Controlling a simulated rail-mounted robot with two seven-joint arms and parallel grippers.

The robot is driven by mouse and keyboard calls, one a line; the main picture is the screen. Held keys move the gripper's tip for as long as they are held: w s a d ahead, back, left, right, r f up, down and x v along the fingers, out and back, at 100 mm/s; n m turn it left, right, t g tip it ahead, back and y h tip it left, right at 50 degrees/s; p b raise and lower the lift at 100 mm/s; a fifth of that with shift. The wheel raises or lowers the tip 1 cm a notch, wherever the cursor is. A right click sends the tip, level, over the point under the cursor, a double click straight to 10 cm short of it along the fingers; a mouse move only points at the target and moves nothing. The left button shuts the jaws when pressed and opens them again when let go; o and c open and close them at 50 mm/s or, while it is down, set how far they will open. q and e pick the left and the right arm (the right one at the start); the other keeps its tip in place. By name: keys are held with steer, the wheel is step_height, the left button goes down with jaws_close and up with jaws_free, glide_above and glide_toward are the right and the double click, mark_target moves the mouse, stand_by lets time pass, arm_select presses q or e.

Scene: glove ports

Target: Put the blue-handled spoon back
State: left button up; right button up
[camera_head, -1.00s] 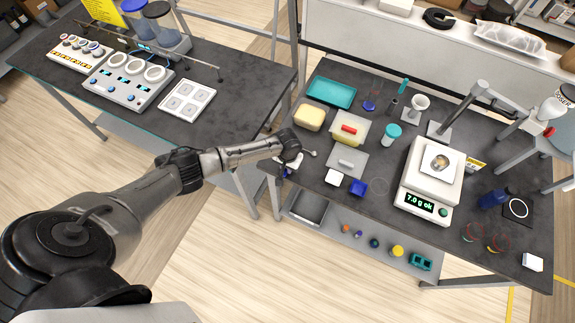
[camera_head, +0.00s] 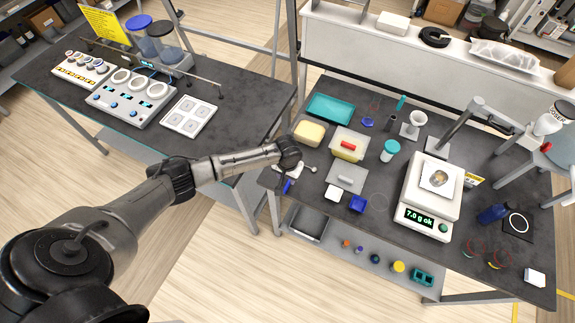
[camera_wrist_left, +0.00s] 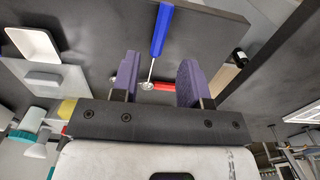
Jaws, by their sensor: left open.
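The blue-handled spoon (camera_wrist_left: 160,30) lies on the dark bench top in the left wrist view, its blue handle pointing up in the picture and its thin metal shaft running down toward the jaws. In the head view its blue handle (camera_head: 288,187) shows at the bench's near left corner. My left gripper (camera_wrist_left: 158,80) is open above the bench, its purple fingers on either side of the spoon's lower end, not closed on it. The gripper (camera_head: 288,170) partly hides the spoon in the head view. A red handle (camera_wrist_left: 165,86) lies beside the spoon's bowl. My right gripper is not in view.
The scale (camera_head: 431,195) is further right.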

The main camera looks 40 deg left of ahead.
arm_select(q)
step_height(320, 180, up, 8)
steer(key=s+d+f+m+t+h, duration=0.1)
steer(key=s+d+f+m, duration=0.1)
steer(key=s+d, duration=0.4)
steer(key=s+d+f+m+h, duration=0.1)
steer(key=s+d+m, duration=0.2)
steer(key=s+d, duration=0.35)
steer(key=s+a+r+t+y, duration=0.1)
steer(key=s+r, duration=0.2)
steer(key=s, duration=0.5)
steer(key=s+a+r+t, duration=0.1)
steer(key=s+r, duration=0.1)
steer(key=s, duration=0.5)
steer(key=shift+s+r+t+y, duration=0.3)
steer(key=shift+s+r+y, duration=0.05)
steer(key=shift+r+y, duration=0.05)
